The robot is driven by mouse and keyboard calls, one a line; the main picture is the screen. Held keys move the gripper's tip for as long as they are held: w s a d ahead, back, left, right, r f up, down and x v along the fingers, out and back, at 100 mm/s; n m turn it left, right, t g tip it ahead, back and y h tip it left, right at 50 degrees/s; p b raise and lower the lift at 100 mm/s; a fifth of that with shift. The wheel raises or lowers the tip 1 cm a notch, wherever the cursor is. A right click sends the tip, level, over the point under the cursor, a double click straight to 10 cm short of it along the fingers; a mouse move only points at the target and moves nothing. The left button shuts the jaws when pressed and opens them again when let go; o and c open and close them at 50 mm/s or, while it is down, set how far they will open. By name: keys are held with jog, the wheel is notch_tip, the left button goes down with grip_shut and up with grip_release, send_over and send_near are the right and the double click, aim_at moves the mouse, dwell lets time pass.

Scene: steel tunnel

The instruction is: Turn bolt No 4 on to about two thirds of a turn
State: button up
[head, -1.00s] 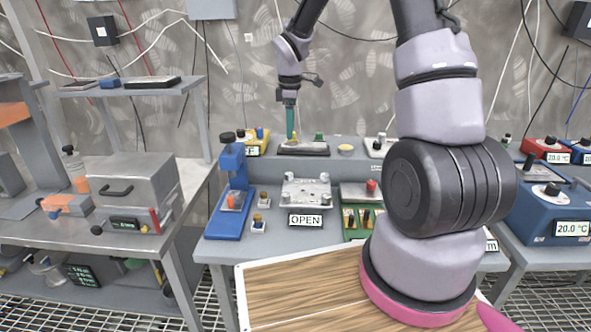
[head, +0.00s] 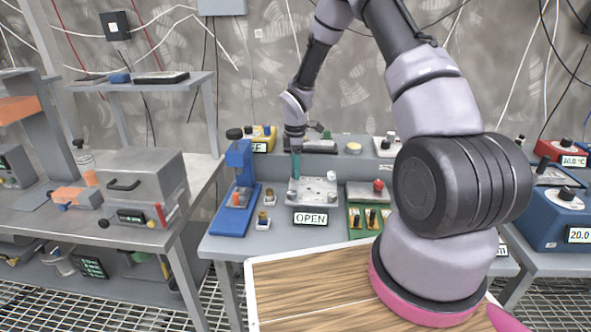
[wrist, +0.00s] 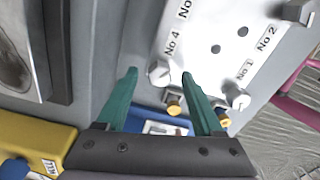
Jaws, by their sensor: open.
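The pale metal plate (wrist: 222,70) carries hex-headed bolts beside printed labels. Bolt No 4 (wrist: 160,72) is a silver hex head at the plate's edge next to the "No 4" label. Bolt No 1 (wrist: 237,97) and bolt No 2 (wrist: 297,11) show farther right. My gripper (wrist: 158,76) is open, and its two green fingers appear on either side of bolt No 4 in the wrist view. I cannot tell how far above the bolt the tips are. In the head view my gripper (head: 295,178) points down over the left part of the plate (head: 318,194).
A sign reading "OPEN" (head: 310,218) stands in front of the plate. A green tray (head: 357,222) is close on the right. A raised shelf with devices runs behind.

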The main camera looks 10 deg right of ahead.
jog(key=shift+f, duration=0.35)
grip_shut()
